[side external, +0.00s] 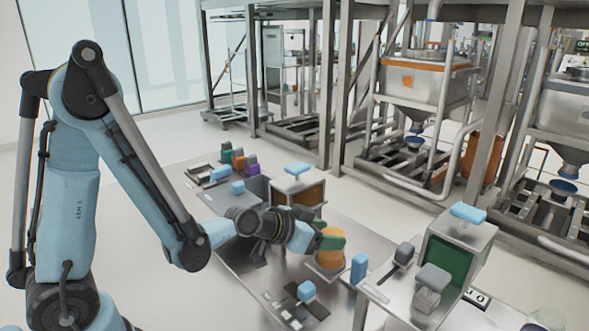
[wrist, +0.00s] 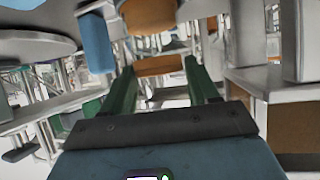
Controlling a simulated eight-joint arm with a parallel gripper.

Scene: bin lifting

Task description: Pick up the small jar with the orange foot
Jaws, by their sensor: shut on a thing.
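My gripper (side external: 328,241) reaches out level over the steel table, its green fingers around an orange piece (side external: 331,259). In the wrist view the two green fingers (wrist: 161,88) stand apart with an orange-brown piece (wrist: 158,65) between their tips. I take this to be the jar's orange foot; the rest of the jar cannot be made out. In the side view the orange piece is low over a round metal plate (side external: 318,271); I cannot tell whether it touches it.
A blue block (side external: 359,268) stands just right of the orange piece. A box with a green front (side external: 450,262) is farther right. A box with a blue handle (side external: 298,169) stands behind my gripper. Small green, orange and purple pieces (side external: 238,158) stand at the table's far left.

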